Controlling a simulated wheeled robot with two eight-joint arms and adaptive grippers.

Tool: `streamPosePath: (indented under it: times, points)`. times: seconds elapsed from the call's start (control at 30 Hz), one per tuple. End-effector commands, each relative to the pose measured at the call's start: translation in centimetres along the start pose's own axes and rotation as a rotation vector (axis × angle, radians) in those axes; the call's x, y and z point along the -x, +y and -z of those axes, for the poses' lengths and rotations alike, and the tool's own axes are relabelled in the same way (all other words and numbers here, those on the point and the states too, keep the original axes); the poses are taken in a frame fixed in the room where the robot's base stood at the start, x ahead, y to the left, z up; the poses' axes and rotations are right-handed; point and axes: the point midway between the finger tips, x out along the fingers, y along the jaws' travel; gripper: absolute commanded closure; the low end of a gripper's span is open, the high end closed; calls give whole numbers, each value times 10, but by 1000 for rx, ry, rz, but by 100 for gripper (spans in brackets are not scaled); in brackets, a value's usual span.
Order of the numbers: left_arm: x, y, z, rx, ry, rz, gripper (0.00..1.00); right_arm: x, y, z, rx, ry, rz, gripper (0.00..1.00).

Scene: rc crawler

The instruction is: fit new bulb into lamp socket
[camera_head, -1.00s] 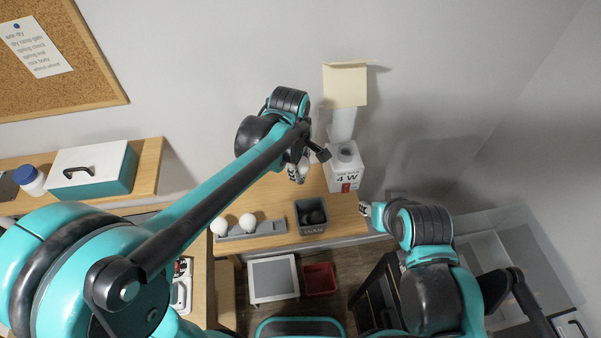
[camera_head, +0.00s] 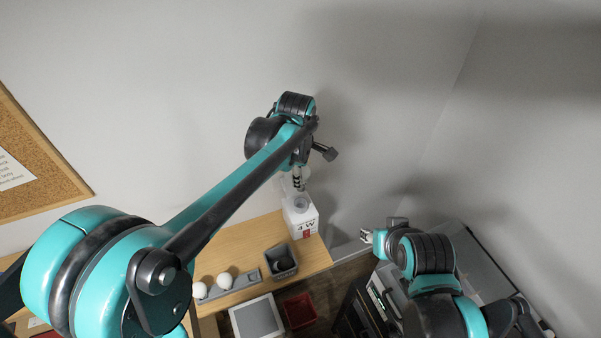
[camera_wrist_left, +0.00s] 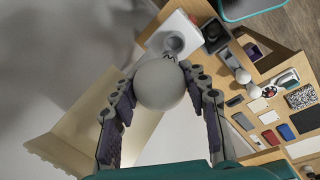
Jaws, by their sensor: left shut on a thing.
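My left gripper (camera_head: 297,184) is shut on a white round bulb (camera_wrist_left: 160,86), which sits between its fingers in the left wrist view. In the head view the arm and fingers hide most of the bulb. The white lamp base (camera_head: 304,222), marked "4 W", stands below this gripper on the bench. Its round socket (camera_head: 300,203) opens upward and also shows just beyond the bulb in the wrist view (camera_wrist_left: 174,43). I cannot tell whether bulb and socket touch. My right gripper (camera_head: 367,236) is right of the bench, away from the lamp; its jaw opening is unclear.
Two white bulbs (camera_head: 225,280) sit on a grey rack (camera_head: 240,286) on the wooden bench. A grey bin (camera_head: 282,260) holds something dark. The beige lampshade (camera_wrist_left: 85,135) is beside the left fingers in the wrist view. A red bin (camera_head: 299,312) stands below the bench.

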Motion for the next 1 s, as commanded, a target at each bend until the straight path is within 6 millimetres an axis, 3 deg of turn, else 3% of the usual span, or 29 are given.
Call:
streamPosePath:
  times: [0.37,0.8,1.0]
  points:
    - [-7,-1,0,-1,0,0,78,-7,0,-5,0,0,0,60]
    - [-48,-9,0,-1,0,0,78,-34,0,-24,0,0,0,60]
    - [-57,-11,0,-1,0,0,78,-40,0,-28,0,0,0,60]
